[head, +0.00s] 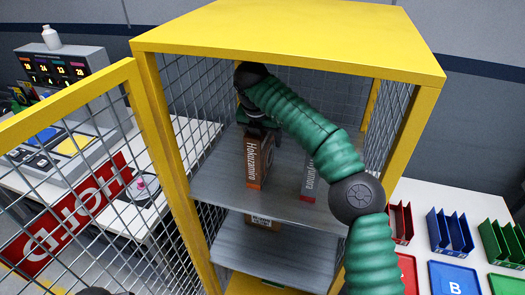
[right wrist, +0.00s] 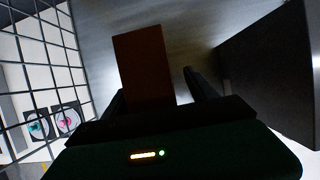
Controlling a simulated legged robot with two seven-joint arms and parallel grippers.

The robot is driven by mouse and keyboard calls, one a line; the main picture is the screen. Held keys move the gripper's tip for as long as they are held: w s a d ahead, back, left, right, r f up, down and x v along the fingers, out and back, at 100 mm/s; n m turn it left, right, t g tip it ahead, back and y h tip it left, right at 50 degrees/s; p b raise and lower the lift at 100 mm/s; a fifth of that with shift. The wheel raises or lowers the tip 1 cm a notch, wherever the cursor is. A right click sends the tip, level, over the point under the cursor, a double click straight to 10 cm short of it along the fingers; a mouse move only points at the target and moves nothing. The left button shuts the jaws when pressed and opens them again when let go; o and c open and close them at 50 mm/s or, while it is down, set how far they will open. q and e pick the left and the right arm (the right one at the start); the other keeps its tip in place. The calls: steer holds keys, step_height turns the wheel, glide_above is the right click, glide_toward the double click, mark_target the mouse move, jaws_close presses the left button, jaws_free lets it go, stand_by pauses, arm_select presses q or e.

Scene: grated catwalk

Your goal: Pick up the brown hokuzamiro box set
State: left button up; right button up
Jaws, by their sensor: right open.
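The brown Hokuzamiro box set (head: 257,162) stands upright on the upper grey shelf (head: 228,190) of a yellow-framed mesh cabinet, its lettered spine facing out. My right arm reaches in through the open front. My right gripper (head: 262,128) is at the top of the box, partly hidden by my arm. In the right wrist view the brown box (right wrist: 145,65) shows between the two dark fingers of the open right gripper (right wrist: 157,92). Whether either finger touches it cannot be told. My left gripper is not in view.
A second box with a red lower end (head: 308,182) stands to the right on the same shelf, partly behind my arm. A lower shelf (head: 270,257) holds a cardboard box (head: 262,221). The yellow mesh door (head: 70,98) stands open at left. The yellow cabinet top (head: 290,38) is overhead.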

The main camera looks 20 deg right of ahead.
steer(key=shift+a, duration=0.5)
steer(key=c, duration=0.4)
steer(key=shift+d, duration=0.3)
jaws_close()
steer(key=shift+a+r, duration=0.1)
steer(key=shift+r, duration=0.05)
